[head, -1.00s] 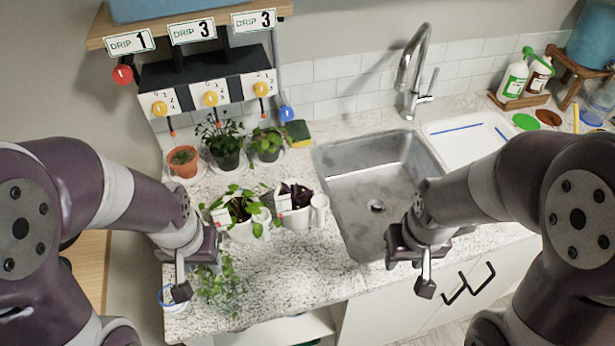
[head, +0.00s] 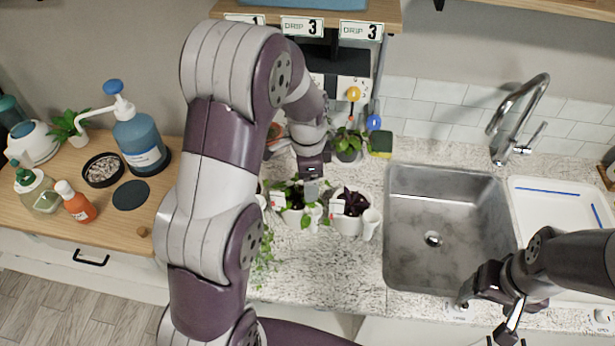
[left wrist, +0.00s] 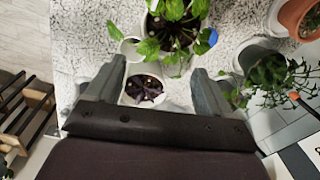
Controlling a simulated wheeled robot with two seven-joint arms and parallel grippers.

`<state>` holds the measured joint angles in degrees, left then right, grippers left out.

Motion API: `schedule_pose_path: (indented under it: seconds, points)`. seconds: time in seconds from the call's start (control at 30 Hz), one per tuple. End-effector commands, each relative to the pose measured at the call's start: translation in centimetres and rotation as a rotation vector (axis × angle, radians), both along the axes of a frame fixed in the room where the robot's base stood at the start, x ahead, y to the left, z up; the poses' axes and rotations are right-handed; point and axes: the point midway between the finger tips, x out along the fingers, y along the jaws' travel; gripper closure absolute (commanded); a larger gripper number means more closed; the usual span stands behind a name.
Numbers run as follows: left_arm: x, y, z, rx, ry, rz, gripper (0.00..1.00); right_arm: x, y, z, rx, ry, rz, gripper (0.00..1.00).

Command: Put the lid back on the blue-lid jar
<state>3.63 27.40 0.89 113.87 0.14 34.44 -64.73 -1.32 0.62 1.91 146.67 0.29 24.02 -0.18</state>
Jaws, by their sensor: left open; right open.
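I cannot make out the blue-lid jar or its lid in either current view. My left gripper (head: 313,188) is open and empty above the potted plants, partly covered by its own arm. In the left wrist view its two fingers (left wrist: 155,80) stand apart, with a white pot of dark purple leaves (left wrist: 144,90) seen between them, below. My right gripper (head: 485,312) is open and empty at the front edge of the sink, low on the right.
A steel sink (head: 440,225) lies right of the plants, with a white drainboard (head: 550,205) beside it. On the wooden counter at left stand a blue pump bottle (head: 140,140), a pebble dish (head: 103,170) and an orange bottle (head: 76,203). A drip shelf (head: 390,14) overhangs the plants.

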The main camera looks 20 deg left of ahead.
Motion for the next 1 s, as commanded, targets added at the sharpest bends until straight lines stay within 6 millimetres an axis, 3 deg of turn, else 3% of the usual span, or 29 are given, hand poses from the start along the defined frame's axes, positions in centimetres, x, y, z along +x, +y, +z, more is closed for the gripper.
schedule_pose_path:
  seconds: [0.03,0.1,0.2,0.3,0.73,1.0]
  points:
    - [2.6,1.0,0.4,0.01,0.018,-0.191,0.18,0.0,0.0,2.1,0.0,0.0,0.0,0.26]
    - [5.5,2.3,-0.6,0.02,0.036,-0.472,0.18,0.0,0.0,3.1,0.0,0.0,0.0,0.26]
    - [8.3,3.7,-2.1,0.024,0.052,-0.779,0.18,0.0,0.0,4.0,0.0,0.0,0.0,0.26]
    - [9.6,4.5,-3.2,0.025,0.06,-0.958,0.18,0.0,0.0,4.3,0.0,0.0,0.0,0.26]
    - [10.1,4.8,-4.2,0.025,0.062,-1.031,0.18,0.0,0.0,4.5,0.0,0.0,0.0,0.26]
    - [10.1,4.8,-9.0,0.027,0.062,-1.03,0.18,0.0,0.0,6.5,0.0,0.0,0.0,0.26]
